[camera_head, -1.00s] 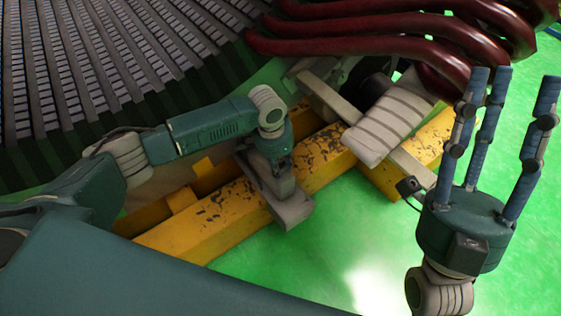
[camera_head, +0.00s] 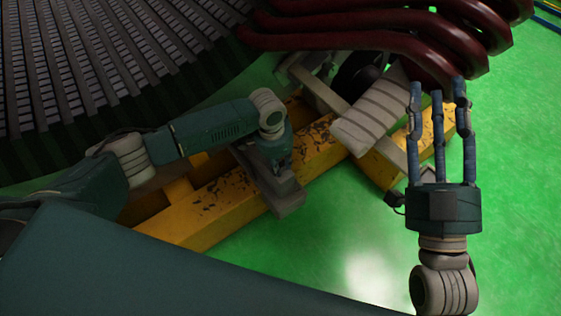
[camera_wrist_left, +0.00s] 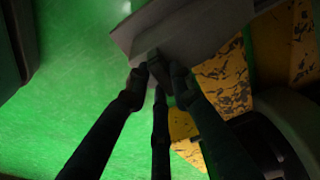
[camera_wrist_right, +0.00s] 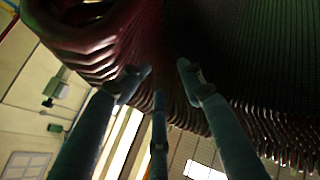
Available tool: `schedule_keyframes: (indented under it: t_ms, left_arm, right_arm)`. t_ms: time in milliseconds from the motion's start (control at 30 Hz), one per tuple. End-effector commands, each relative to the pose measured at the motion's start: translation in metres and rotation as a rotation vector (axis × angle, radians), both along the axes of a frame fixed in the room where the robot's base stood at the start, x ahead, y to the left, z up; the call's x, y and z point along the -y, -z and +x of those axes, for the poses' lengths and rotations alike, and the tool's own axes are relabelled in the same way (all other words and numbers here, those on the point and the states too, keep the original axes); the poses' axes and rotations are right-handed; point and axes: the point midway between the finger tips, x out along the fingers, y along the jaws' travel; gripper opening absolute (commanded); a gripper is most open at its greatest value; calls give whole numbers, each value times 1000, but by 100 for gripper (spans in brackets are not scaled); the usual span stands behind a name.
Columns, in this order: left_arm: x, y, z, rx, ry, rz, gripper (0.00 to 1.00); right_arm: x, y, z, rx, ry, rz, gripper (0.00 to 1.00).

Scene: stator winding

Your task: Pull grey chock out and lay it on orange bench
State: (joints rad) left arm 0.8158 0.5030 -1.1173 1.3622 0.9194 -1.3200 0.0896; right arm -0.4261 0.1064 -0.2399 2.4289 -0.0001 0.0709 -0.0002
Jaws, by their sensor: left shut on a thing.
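The grey chock (camera_head: 285,200) is a flat, angular block at the yellow-orange worn beam, with its near end sticking out over the green floor. My left gripper (camera_head: 277,160) comes down on it from above and is shut on it. In the left wrist view, the left fingers (camera_wrist_left: 158,75) meet the chock's grey plate (camera_wrist_left: 190,25). Their exact contact is dark. My right gripper (camera_head: 437,88) is open and empty, fingers pointing up. The right wrist view shows its spread fingers (camera_wrist_right: 160,85) below dark red coils. I cannot make out a separate orange bench.
The yellow-orange beam (camera_head: 215,203) runs diagonally under the ribbed dark stator (camera_head: 110,70). Dark red coil ends (camera_head: 370,38) hang at the top right. A grey banded block (camera_head: 368,120) lies beside my right fingers. Green floor (camera_head: 300,260) is clear in front.

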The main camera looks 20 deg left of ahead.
Motion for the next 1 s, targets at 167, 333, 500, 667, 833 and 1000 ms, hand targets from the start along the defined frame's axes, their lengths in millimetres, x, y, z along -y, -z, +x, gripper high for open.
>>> schedule_keyframes:
  t_ms: [167,333,500,667,833,1000]
  left_arm:
    - [1,-1,-1,0,0,-1,0]
    - [2,-1,-1,1,-1,-2,0]
    - [2,0,-2,1,0,-2,0]
    - [2,-1,-1,2,0,-3,0]
    - [2,-1,-1,1,0,-2,44]
    - [1,0,-1,1,-1,-1,44]
  right_arm:
    - [0,18,8,-80,5,-22,41]
    - [0,26,11,-116,6,-32,41]
    - [0,28,12,-122,6,-34,41]
    - [0,28,12,-121,6,-34,41]
    - [0,27,12,-120,6,-33,41]
    - [0,27,12,-120,7,-33,41]
